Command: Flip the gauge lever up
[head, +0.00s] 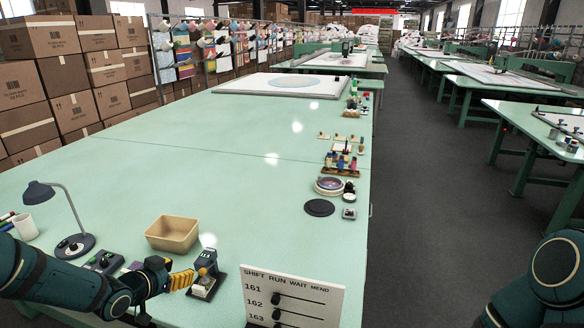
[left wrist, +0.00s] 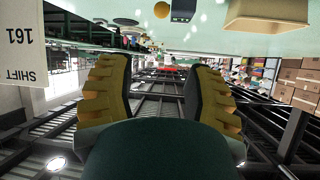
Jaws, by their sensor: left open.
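A small gauge (head: 206,272) with a grey-blue head and a dark base stands on the green table near its front edge. Its lever is too small to make out, so I cannot tell its position. My left gripper (head: 190,279), with yellow finger pads, is just left of the gauge in the head view and partly overlaps its base. I cannot tell whether they touch. In the left wrist view the two fingers (left wrist: 155,95) stand apart with nothing between them. My right arm shows at the lower right, but its gripper is out of sight.
A white board (head: 292,296) with labelled sliders stands right of the gauge. A tan bin (head: 173,234) is behind the gripper. A desk lamp (head: 62,220) and a white cup (head: 25,227) stand at the left. The middle of the green table (head: 260,190) is clear.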

